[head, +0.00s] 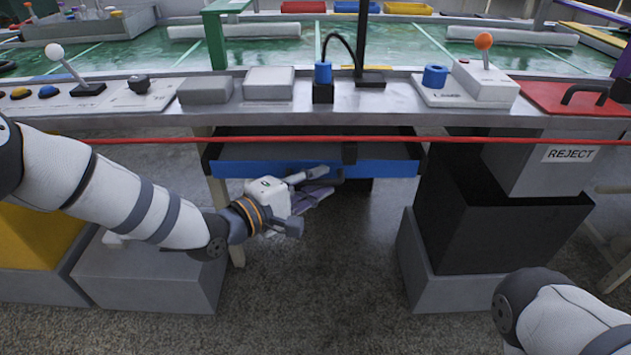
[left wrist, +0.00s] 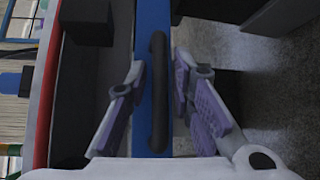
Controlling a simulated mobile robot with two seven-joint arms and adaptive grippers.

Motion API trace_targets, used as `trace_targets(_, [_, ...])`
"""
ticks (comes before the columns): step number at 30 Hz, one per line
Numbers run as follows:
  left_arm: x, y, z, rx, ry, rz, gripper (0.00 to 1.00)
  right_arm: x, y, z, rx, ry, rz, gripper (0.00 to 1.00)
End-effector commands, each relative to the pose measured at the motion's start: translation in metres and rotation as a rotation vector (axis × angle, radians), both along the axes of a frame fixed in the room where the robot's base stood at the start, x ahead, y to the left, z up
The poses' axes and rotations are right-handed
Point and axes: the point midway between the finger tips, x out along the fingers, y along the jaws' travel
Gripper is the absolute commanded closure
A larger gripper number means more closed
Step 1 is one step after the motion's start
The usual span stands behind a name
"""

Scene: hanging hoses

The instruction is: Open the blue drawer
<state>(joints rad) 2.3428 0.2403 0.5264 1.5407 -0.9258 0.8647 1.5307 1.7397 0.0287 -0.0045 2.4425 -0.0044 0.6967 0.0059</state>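The blue drawer (head: 260,169) is under the workbench, its blue front running left to right. In the left wrist view, the drawer front (left wrist: 153,20) runs up and down the picture, with a black bar handle (left wrist: 158,90) on it. My left gripper (head: 316,187) is at the drawer front, right of its middle. In the left wrist view, my left gripper (left wrist: 163,85) is open, with one finger on each side of the handle and gaps between. My right gripper is out of view.
A red rail (head: 300,140) runs along the bench's front edge, above the drawer. A black bin (head: 500,220) stands to the right, and grey and yellow boxes (head: 35,235) to the left. The floor (head: 320,275) below the drawer is clear.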

Motion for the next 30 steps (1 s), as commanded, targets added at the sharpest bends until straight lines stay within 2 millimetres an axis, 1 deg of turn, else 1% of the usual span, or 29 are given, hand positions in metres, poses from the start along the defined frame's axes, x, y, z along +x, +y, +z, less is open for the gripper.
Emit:
trace_targets(1, [0.000, 0.000, 0.000, 0.000, 0.000, 0.000, 0.96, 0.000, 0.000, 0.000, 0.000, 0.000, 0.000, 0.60])
trace_targets(2, [0.000, 0.000, 0.000, 0.000, 0.000, 0.000, 1.00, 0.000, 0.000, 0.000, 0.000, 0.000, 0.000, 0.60])
trace_targets(10, [-0.001, 0.000, 0.000, -0.001, 0.001, 0.000, 1.00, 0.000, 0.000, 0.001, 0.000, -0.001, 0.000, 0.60])
trace_targets(14, [-0.012, 0.000, 0.003, -0.001, 0.001, 0.000, 1.00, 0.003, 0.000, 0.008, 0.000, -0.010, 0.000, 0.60])
trace_targets(17, [-0.030, 0.001, 0.006, -0.002, 0.002, 0.000, 1.00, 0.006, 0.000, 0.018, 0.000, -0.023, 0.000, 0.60])
trace_targets(20, [-0.056, 0.000, 0.007, -0.002, 0.003, -0.001, 1.00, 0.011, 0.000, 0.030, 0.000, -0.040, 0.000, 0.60])
trace_targets(24, [-0.097, 0.001, 0.007, -0.002, 0.004, 0.000, 1.00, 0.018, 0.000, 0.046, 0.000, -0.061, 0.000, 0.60])
trace_targets(30, [-0.150, 0.001, 0.005, -0.003, 0.001, 0.002, 1.00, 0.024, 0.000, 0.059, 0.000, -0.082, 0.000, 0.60])
